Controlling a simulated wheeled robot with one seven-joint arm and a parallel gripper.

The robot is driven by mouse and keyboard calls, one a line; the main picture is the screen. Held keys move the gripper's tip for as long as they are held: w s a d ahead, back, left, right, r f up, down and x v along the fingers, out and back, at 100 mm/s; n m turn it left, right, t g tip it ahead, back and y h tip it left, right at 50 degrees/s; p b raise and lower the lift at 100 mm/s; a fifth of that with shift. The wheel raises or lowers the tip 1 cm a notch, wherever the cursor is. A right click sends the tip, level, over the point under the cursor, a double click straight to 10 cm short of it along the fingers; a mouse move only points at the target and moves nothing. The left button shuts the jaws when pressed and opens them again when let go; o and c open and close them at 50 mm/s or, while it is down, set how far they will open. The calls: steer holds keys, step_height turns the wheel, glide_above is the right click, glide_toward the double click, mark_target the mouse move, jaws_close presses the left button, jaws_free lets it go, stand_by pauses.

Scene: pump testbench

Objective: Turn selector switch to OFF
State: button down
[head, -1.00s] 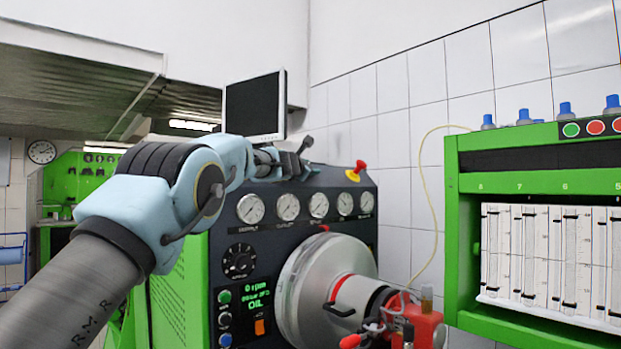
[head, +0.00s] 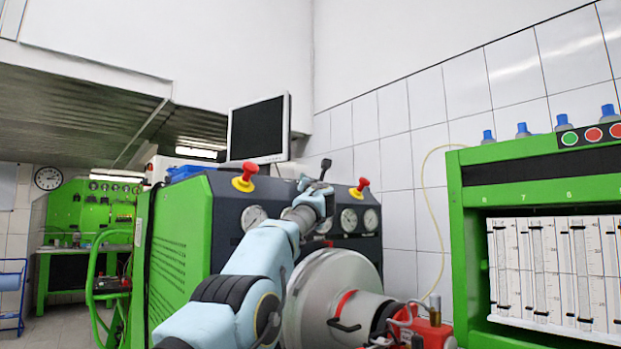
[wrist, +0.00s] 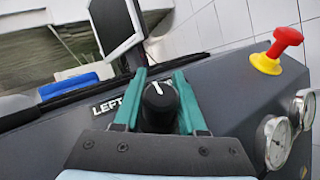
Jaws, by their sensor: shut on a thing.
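The selector switch (wrist: 158,107) is a black round knob with a white pointer line, on the dark top panel of the test bench (head: 226,210). In the wrist view its line points up, tilted slightly left. A label reading "LEFT" (wrist: 107,106) sits left of the knob, partly covered by a finger; no OFF mark is readable. My gripper (wrist: 158,90) has its two teal fingers on either side of the knob and is shut on it. In the head view my gripper (head: 314,190) is over the bench top, and the knob is hidden there.
Red-and-yellow mushroom buttons (head: 245,177) (head: 360,189) stand on both sides of my gripper. The monitor (head: 259,128) rises behind. Gauges (head: 349,219) line the front face. A green flow-tube cabinet (head: 457,230) stands at the right.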

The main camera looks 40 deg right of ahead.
steer(key=shift+n+t+y+p, duration=0.4)
steer(key=shift+n+t+y, duration=0.2)
steer(key=shift+n, duration=0.1)
steer(key=shift+c, duration=2.3)
jaws_free()
steer(key=shift+s+a+f, duration=0.1)
steer(key=b+v, duration=0.2)
steer(key=b, duration=0.3)
steer(key=shift+f, duration=0.2)
steer(key=b+v, duration=0.8)
steer(key=b, duration=0.6)
steer(key=shift+s+a+r, duration=0.15)
steer(key=shift+s+a, duration=0.05)
